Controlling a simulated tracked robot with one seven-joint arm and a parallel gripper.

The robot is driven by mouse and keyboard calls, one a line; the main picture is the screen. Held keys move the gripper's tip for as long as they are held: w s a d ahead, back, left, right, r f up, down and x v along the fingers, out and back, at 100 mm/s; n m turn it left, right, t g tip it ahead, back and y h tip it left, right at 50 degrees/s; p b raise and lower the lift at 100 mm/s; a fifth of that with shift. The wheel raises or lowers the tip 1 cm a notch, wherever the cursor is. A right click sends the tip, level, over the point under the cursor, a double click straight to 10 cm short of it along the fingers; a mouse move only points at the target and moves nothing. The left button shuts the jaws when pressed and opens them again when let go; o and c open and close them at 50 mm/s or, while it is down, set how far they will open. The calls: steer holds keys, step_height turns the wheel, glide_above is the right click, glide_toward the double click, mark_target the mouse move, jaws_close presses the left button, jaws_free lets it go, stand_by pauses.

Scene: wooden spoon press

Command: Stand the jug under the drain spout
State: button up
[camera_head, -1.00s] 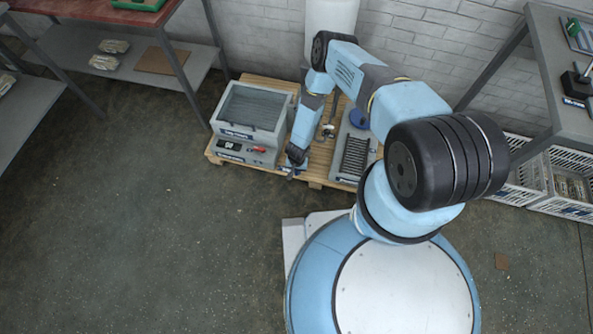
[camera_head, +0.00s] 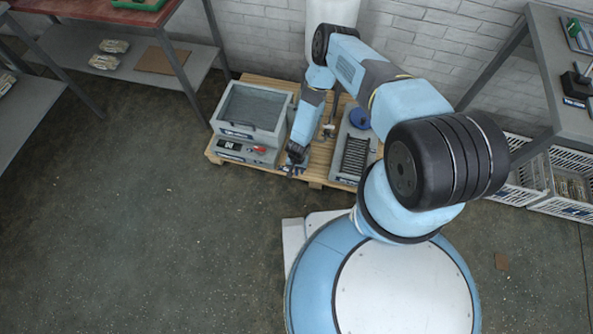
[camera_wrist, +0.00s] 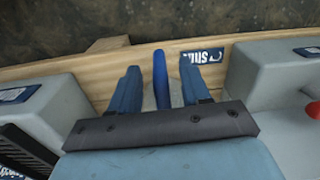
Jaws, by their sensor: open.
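My gripper (camera_head: 292,168) points down at the front edge of the pallet, between two grey machines. In the wrist view my gripper (camera_wrist: 161,70) is open, its two blue fingers spread. A narrow darker blue piece (camera_wrist: 161,88) stands between the fingers with a small gap on each side. It may be part of the jug, but I cannot tell. The jug is not clearly seen in the head view. A small metal fitting (camera_head: 328,131) shows behind my forearm; I cannot tell whether it is the drain spout.
The left machine (camera_head: 228,131) has an open-topped box, display and red knob. The right machine (camera_head: 345,143) has a black slatted grate and a round blue part (camera_head: 360,118). Both stand on the wooden pallet (camera_head: 316,165). Open floor (camera_head: 130,240) lies left; a bench (camera_head: 545,50) stands right.

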step_height(320, 180, up, 10)
stand_by(0.5)
steer(key=shift+s+d, duration=0.1)
